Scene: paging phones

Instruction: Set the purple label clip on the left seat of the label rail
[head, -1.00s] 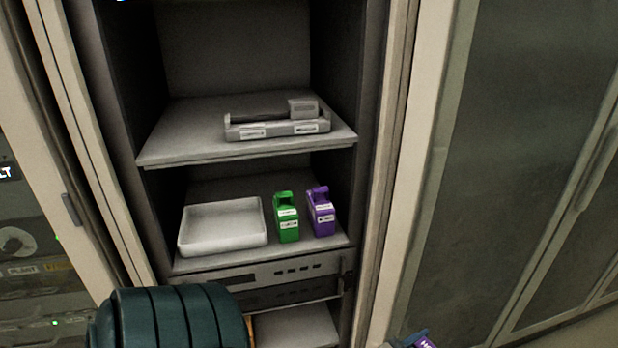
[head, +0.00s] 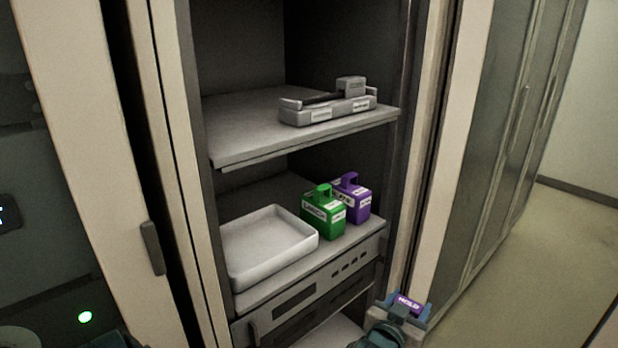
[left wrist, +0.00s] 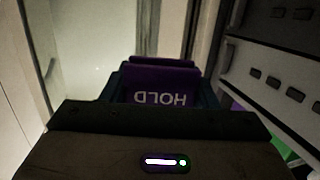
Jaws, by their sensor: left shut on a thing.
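The purple label clip (head: 407,303) shows the word HOLD. My left gripper (head: 402,311) is shut on it, low and right of the cabinet's shelves in the head view. In the left wrist view the clip (left wrist: 160,88) sits between the fingers, with HOLD upside down. A grey rail-like piece (head: 330,110), seemingly the label rail, lies on the upper shelf, above and left of the gripper. It has two small white labels on its front and a raised block at its right end. The labels are too small to read. My right gripper is not in view.
The lower shelf holds a white tray (head: 268,246), a green box (head: 323,213) and a purple box (head: 352,198), both boxes with handles and labels. The upper shelf (head: 240,135) is bare left of the rail. A cabinet frame post (head: 437,150) stands right of the shelves.

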